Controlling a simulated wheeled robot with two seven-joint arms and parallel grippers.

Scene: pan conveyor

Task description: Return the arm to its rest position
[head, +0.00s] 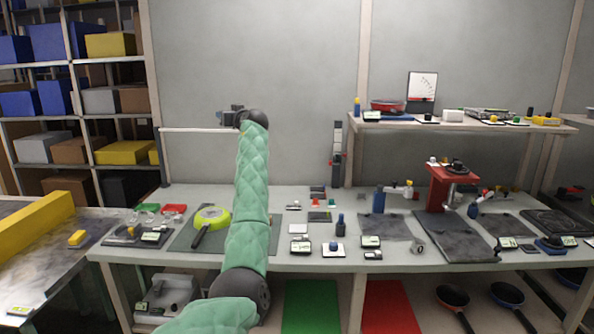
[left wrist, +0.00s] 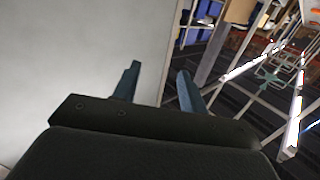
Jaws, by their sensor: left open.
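My left arm, in a green padded sleeve (head: 248,210), rises from the bottom of the head view to above the workbench. Its gripper (head: 230,115) is raised in front of the grey wall, small and partly behind the dark wrist joint. In the left wrist view, the two blue-grey fingers of the left gripper (left wrist: 157,84) stand apart with nothing between them. My right gripper is in neither view. A lime-green pan (head: 211,217) with a black handle lies on a dark mat on the bench, left of the arm and well below the gripper.
The workbench (head: 320,262) holds small devices and a red press (head: 450,180). A shelf (head: 460,126) stands above its right part. A pale horizontal bar (head: 190,130) is close to the gripper in the picture. At left are a metal table with a yellow rail (head: 35,222) and box shelves.

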